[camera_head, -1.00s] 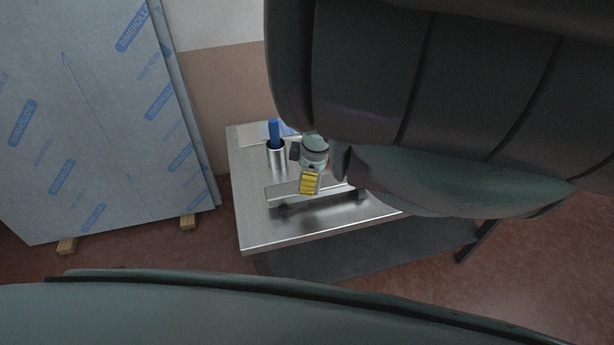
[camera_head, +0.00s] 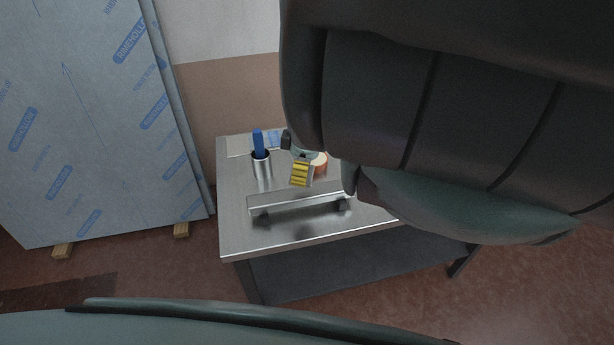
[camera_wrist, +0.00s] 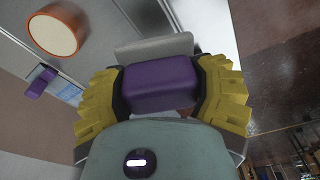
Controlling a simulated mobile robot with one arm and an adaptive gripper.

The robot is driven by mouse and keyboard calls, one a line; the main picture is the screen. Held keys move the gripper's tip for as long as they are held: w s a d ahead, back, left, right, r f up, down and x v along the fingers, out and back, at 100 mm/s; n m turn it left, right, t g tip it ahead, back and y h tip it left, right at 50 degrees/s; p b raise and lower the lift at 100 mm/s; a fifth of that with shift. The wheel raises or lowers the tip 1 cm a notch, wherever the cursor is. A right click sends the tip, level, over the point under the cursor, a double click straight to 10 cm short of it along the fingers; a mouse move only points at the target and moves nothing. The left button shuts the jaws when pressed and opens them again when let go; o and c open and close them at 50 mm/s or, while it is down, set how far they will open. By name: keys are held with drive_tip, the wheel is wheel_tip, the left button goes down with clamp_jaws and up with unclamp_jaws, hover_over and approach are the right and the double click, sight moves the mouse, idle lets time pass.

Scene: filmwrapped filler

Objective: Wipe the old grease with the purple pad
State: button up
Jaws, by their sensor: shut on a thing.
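My gripper (camera_wrist: 164,88) is shut on the purple pad (camera_wrist: 160,82), which sits between its yellow fingers in the wrist view. In the head view my gripper (camera_head: 301,172) is above the metal table (camera_head: 238,222), behind a long raised metal bar (camera_head: 285,203). The pad is hidden in the head view. I cannot make out the grease for certain. Dark patches under the bar may be shadow or reflection.
A metal cup (camera_head: 261,171) with a blue handle (camera_head: 258,143) stands left of my gripper. A small purple block (camera_wrist: 38,83) is at the wrist view's left. Wrapped sheets (camera_head: 80,120) lean at left. The table's front left is bare.

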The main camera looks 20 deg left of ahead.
drive_tip(key=shift+r, duration=1.15)
